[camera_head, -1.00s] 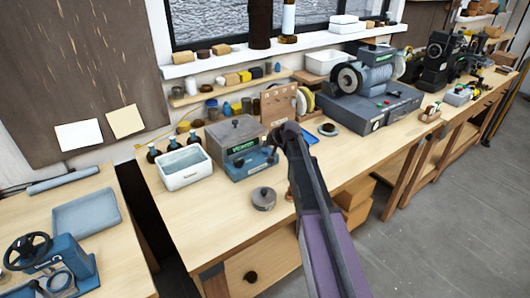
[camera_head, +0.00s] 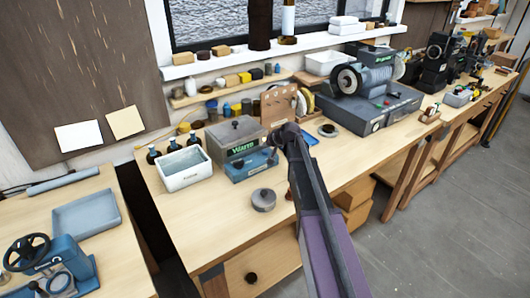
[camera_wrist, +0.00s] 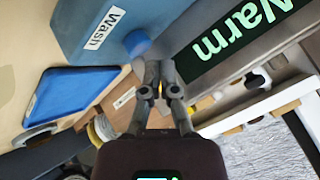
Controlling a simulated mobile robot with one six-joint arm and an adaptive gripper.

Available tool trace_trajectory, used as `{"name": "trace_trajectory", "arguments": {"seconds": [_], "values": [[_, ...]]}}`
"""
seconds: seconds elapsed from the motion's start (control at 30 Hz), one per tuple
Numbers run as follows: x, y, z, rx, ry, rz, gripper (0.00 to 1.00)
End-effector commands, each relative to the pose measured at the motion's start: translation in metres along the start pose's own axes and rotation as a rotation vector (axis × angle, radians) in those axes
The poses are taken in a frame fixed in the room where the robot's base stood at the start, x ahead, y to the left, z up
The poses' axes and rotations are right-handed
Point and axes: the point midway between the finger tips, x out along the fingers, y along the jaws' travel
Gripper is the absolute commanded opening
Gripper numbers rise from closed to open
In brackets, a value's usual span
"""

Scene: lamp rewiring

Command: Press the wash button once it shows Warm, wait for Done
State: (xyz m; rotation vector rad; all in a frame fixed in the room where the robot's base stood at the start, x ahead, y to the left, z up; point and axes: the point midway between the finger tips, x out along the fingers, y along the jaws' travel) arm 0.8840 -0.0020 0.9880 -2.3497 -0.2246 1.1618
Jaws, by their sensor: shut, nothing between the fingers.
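The washer is a grey lidded box (camera_head: 235,131) on the bench, with a blue lower front unit (camera_head: 250,166). Its dark display (camera_head: 242,146) shows green "Warm", large and legible in the wrist view (camera_wrist: 240,28). In the wrist view the blue unit (camera_wrist: 85,25) carries a white "Wash" label (camera_wrist: 104,27), with a rounded blue button (camera_wrist: 137,43) beside it. My gripper (camera_wrist: 160,88) is shut and empty, its tips close to the button. I cannot tell whether they touch it. In the head view my arm hides the fingertips.
A white basin (camera_head: 184,168) and dark bottles stand left of the washer. A pegboard (camera_head: 279,105) and a blue tablet-like pad (camera_wrist: 75,92) are close by. A grinder-like machine (camera_head: 375,95) stands further right.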

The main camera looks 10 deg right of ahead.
Motion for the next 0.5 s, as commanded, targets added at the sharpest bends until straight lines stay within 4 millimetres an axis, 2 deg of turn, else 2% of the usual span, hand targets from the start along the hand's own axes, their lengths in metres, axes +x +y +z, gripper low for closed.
{"name": "trace_trajectory", "arguments": {"seconds": [0.5], "values": [[0.0053,0.0037,0.0038,0.0,0.0,0.0,0.0]]}}
